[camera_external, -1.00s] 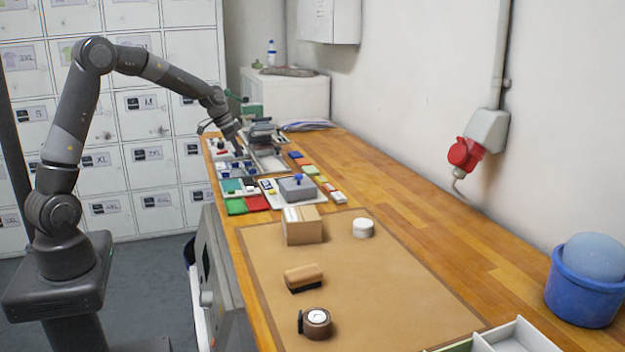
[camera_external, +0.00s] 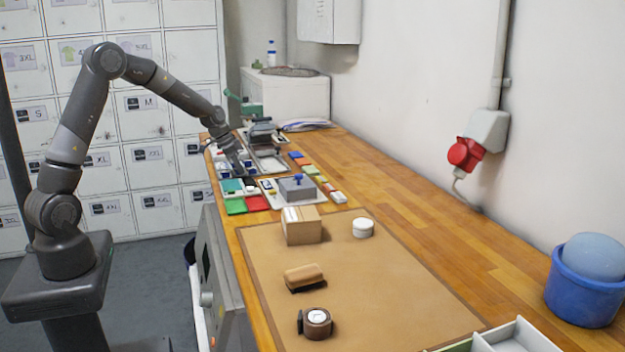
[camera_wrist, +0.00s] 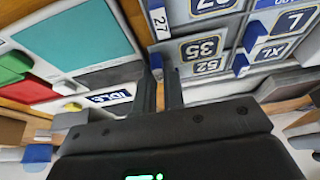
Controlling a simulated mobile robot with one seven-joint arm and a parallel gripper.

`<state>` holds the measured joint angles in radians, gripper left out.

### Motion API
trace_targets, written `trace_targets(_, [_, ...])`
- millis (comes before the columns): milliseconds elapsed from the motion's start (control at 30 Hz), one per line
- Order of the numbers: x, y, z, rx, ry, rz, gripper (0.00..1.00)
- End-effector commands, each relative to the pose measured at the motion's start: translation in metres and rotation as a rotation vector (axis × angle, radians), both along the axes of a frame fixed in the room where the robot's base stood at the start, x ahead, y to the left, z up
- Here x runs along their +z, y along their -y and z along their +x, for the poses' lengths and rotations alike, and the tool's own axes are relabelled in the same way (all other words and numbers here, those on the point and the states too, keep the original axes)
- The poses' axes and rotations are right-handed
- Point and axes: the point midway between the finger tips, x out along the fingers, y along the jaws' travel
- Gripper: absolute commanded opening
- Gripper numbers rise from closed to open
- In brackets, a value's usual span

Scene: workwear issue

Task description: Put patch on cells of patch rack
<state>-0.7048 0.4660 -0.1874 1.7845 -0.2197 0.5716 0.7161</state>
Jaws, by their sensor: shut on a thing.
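My gripper (camera_external: 240,168) is low over the far left part of the bench. In the wrist view its two dark fingers (camera_wrist: 160,90) are close together and shut on a thin patch, mostly hidden between them. I cannot tell whether the held patch touches the rack.
A teal panel (camera_wrist: 75,40) and green and red pads (camera_external: 257,203) lie close beside my gripper. A grey box with a blue knob (camera_external: 297,188) and a press (camera_external: 262,133) stand nearby.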

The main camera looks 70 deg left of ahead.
Motion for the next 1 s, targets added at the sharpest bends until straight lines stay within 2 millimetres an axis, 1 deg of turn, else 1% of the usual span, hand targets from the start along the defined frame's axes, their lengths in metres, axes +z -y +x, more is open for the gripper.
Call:
trace_targets(300, [-0.0002,0.0001,0.0001,0.0,0.0,0.0,0.0])
trace_targets(667, [-0.0066,0.0,0.0002,0.0,0.0,0.0,0.0])
trace_targets(700, [-0.0066,0.0,0.0002,-0.001,0.001,0.0,0.11])
trace_targets(1000, [-0.0064,0.0,0.0002,0.0,0.0,0.0,0.35])
